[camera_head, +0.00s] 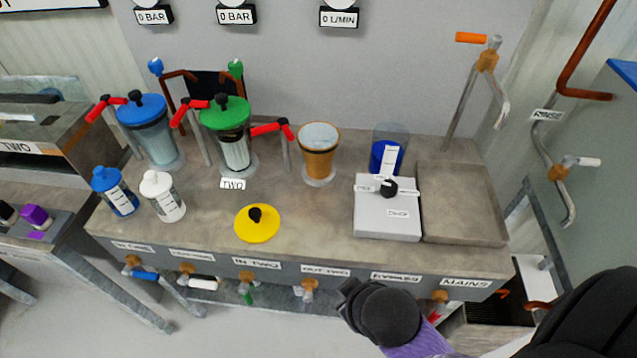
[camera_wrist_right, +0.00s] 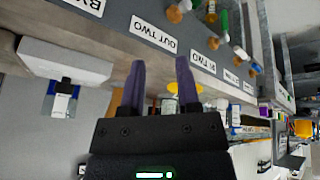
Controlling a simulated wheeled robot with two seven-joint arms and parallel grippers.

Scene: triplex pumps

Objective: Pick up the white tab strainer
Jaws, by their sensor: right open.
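A white tab (camera_head: 389,160) stands upright at a blue cylinder (camera_head: 378,158) in a clear cup behind the light grey box. It looks like the white tab strainer, but I cannot tell for sure. In the right wrist view, upside down, a white-labelled blue piece (camera_wrist_right: 62,100) shows beyond the box. My right gripper (camera_head: 348,297) is in front of the bench's front edge, well short of the cup. In the wrist view its two purple fingers (camera_wrist_right: 160,65) are apart with nothing held between them. My left gripper is out of view.
The light grey box (camera_head: 382,222) with a black knob stands before the cup, beside a shallow basin (camera_head: 465,205). An open orange housing (camera_head: 319,155), green-lidded housing (camera_head: 225,115), blue-lidded housing (camera_head: 145,115) and yellow lid (camera_head: 257,226) are left. Valves line the front edge.

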